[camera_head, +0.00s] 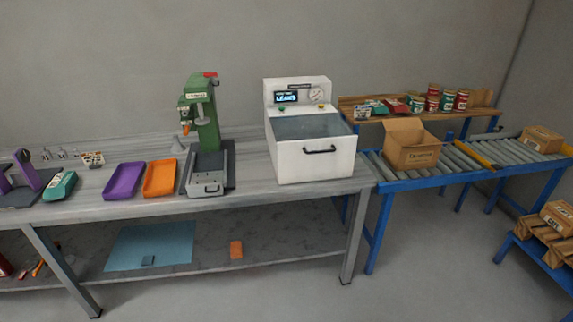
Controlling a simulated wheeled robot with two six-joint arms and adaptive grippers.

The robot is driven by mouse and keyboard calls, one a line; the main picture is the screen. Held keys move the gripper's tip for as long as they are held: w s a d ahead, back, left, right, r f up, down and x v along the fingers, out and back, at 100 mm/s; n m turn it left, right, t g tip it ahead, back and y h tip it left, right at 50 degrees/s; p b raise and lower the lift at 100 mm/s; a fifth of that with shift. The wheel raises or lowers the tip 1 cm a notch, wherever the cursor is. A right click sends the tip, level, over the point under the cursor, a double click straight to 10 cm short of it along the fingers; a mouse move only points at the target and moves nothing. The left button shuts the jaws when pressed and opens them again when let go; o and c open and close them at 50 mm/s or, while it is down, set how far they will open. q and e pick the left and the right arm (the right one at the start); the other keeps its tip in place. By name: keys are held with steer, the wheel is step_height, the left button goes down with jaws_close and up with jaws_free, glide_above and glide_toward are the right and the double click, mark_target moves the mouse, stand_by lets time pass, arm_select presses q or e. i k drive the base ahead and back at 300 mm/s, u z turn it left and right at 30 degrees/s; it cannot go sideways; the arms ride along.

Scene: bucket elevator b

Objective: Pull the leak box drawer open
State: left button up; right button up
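The leak box (303,130) is a white cabinet standing on the grey workbench, right of the green press. Its raised back panel has a small lit display (286,98) reading "LEAK", a round gauge and small buttons. Its top is a dark glassy panel (310,126). The white front (318,168) carries a dark horizontal bar handle (320,150). The front looks flush with the body, with no visible gap. Neither of my grippers shows in this view.
A green press (203,118) with a grey handled drawer stands left of the box. Purple (123,181) and orange (160,178) trays lie further left. A roller conveyor (430,172) with an open carton (410,147) stands at the right. Floor in front of the bench is clear.

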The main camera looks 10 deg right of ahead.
mark_target(302, 159)
steer(key=z, duration=0.6)
steer(key=i, duration=0.5)
steer(key=z, duration=0.95)
steer(key=i, duration=0.8)
steer(key=u, duration=0.05)
